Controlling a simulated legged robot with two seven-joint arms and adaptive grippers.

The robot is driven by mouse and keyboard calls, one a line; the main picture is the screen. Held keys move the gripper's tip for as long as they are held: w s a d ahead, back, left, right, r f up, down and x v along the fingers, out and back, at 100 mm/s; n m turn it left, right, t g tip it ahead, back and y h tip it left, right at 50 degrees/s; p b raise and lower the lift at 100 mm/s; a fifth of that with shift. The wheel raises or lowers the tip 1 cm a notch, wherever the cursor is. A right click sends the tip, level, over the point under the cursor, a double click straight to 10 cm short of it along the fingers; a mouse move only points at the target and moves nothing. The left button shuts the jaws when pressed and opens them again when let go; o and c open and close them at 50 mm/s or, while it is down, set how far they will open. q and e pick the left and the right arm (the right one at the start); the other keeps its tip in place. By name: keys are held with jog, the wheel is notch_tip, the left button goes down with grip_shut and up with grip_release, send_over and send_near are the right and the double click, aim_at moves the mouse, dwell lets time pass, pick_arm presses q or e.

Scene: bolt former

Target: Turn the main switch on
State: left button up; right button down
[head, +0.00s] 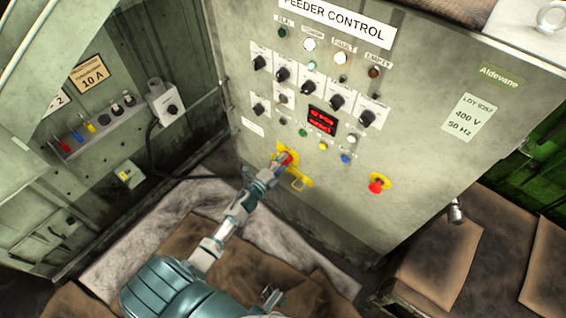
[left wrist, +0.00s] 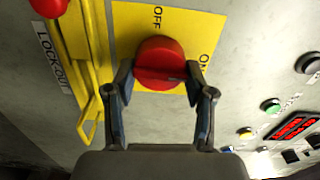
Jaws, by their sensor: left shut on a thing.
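The main switch is a red rotary knob (left wrist: 159,64) on a yellow plate (left wrist: 190,22) marked OFF above and ON to the right in the left wrist view. The knob's raised bar lies roughly across that picture, with a small dark mark towards its right end. My left gripper (left wrist: 160,82) is shut on the knob, one finger on each side. In the head view my left gripper (head: 268,172) reaches the red knob (head: 288,158) low on the cabinet front and partly hides it. A small grey part at the bottom edge may be my right gripper (head: 270,298); its fingers are unclear.
A yellow lockout bracket (left wrist: 92,70) stands close left of the knob. The feeder control panel (head: 400,65) has black selectors, lamps and a red display (head: 321,121). A red emergency button (head: 376,187) is to the right. Cardboard boxes (head: 435,262) stand at lower right.

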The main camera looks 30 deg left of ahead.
pick_arm(q)
jog(key=shift+s+d+f+m, duration=0.1)
jog(key=shift+f+m, duration=0.2)
jog(key=shift+m, duration=0.2)
pick_arm(e)
jog(key=shift+w+a+t, duration=0.2)
jog(key=shift+w+t, duration=0.2)
jog(key=shift+w, duration=0.15)
jog(key=shift+r, duration=0.1)
pick_arm(q)
jog(key=o, duration=1.1)
jog(key=shift+c, duration=0.2)
jog(key=shift+o, duration=0.4)
jog(key=shift+r, duration=0.1)
jog(key=s+a, duration=0.1)
jog(key=s, duration=1)
jog(key=shift+s, duration=0.4)
